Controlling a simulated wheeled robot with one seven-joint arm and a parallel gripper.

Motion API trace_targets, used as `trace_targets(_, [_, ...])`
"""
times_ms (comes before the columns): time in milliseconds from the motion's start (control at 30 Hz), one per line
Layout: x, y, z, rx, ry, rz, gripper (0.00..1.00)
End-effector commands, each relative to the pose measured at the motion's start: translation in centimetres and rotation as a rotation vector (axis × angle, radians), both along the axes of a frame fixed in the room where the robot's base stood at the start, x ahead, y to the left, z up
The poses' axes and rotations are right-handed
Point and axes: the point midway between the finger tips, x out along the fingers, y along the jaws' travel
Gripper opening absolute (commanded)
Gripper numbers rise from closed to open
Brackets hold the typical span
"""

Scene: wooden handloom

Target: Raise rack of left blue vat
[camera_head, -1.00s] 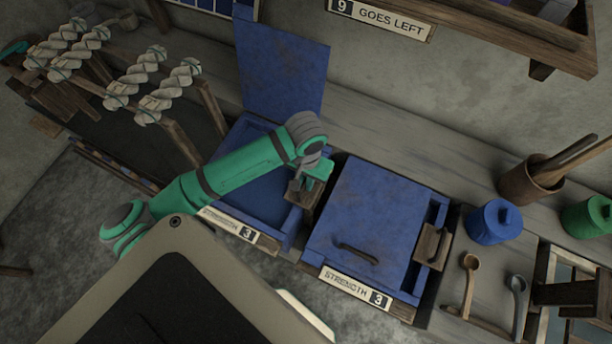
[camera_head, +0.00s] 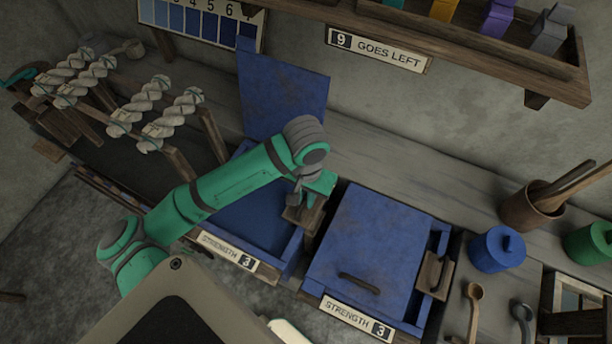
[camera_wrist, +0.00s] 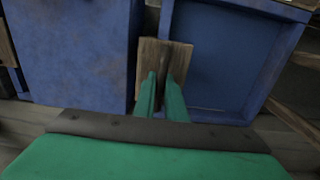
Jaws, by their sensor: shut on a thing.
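The left blue vat (camera_head: 262,262) is open, with its blue lid (camera_head: 282,95) standing upright behind it. A wooden rack handle block (camera_head: 303,214) is at the vat's right side, next to the right vat. My gripper (camera_head: 311,200) is over this block and partly covers it. In the wrist view the two green fingers (camera_wrist: 162,95) are closed together on the handle in front of the wooden plate (camera_wrist: 148,72). The vat's blue interior (camera_wrist: 215,60) is right of the plate. The rack below the handle is hidden.
The right blue vat (camera_head: 372,240) is closed, with its own wooden handle block (camera_head: 436,274) at its right. White twisted skeins (camera_head: 145,105) hang on pegs at the left. A shelf (camera_head: 480,50) overhangs the back right. Blue and green pots (camera_head: 495,250) stand at right.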

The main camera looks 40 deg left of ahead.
Motion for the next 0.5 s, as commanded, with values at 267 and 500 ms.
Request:
trace_targets(267, [0.0, -0.1, 2.4, -0.003, -0.001, -0.002, 0.00])
trace_targets(500, [0.0, -0.1, 4.4, -0.002, 0.000, -0.002, 0.00])
